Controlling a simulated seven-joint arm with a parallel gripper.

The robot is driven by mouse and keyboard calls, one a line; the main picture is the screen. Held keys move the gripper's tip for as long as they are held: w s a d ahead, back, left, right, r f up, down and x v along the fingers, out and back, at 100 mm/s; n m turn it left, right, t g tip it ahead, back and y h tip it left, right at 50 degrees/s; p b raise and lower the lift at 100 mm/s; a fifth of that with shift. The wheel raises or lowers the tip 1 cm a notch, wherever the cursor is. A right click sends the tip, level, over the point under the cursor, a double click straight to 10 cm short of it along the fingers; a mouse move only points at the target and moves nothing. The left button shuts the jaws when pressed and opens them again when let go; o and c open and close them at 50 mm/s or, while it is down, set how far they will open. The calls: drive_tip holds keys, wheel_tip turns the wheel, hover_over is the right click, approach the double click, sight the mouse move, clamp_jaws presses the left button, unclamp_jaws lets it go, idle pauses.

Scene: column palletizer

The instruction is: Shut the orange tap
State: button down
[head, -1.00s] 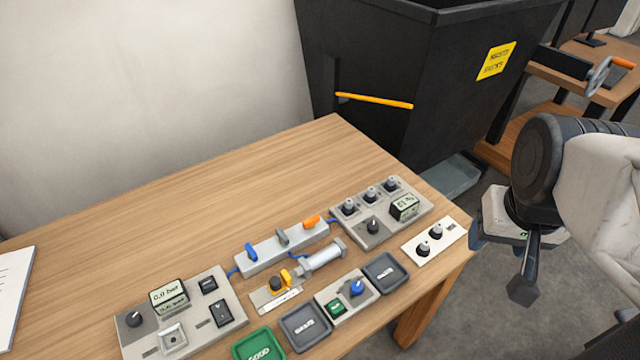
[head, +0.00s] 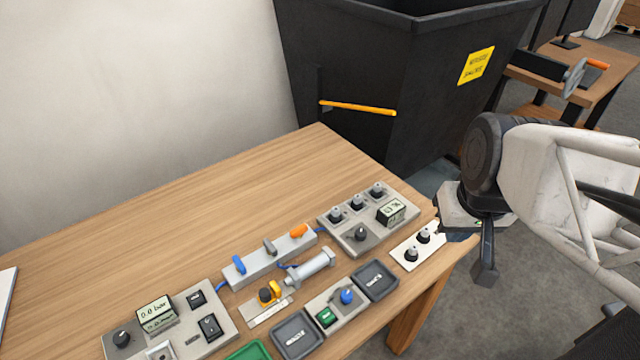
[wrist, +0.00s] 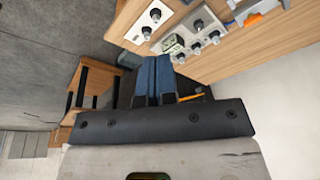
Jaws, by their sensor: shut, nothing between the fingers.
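The orange tap (head: 298,231) is at the right end of a grey valve block (head: 262,263) on the table. Its handle lies along the block, while the blue tap (head: 239,264) and grey tap (head: 270,247) handles lie across it. Part of the orange tap also shows at the top edge of the wrist view (wrist: 253,18). My gripper (head: 484,272) is off the table's right edge, pointing down and well apart from the tap. In the wrist view, its blue-grey fingers (wrist: 153,78) are together and empty.
A panel with three knobs and a display (head: 368,222) and a small two-knob plate (head: 418,246) stand between the tap and my gripper. A silver cylinder (head: 313,264) lies in front of the block. A black bin (head: 385,75) stands behind the table.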

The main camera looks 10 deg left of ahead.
sight(299, 231)
drive_tip(key=w+a+f+n+y, duration=0.1)
drive_tip(key=w+a+f+n, duration=0.1)
drive_tip(key=a+f, duration=0.3)
drive_tip(key=w+a+f+n, duration=0.3)
drive_tip(key=w+a+f, duration=0.1)
drive_tip(key=a, duration=0.4)
drive_tip(key=w+a+f+n+y, duration=0.1)
drive_tip(key=w+a+f+n, duration=0.1)
drive_tip(key=w+a+f, duration=0.2)
drive_tip(key=a+f, duration=0.1)
drive_tip(key=a, duration=0.2)
drive_tip(key=shift+w+a+f+n+y, duration=0.3)
drive_tip(key=shift+w+a, duration=0.05)
drive_tip(key=shift+f, duration=0.1)
drive_tip(key=x, duration=1)
drive_tip(key=shift+w, duration=0.2)
drive_tip(key=shift+w+a, duration=1.3)
drive_tip(key=shift+a, duration=0.05)
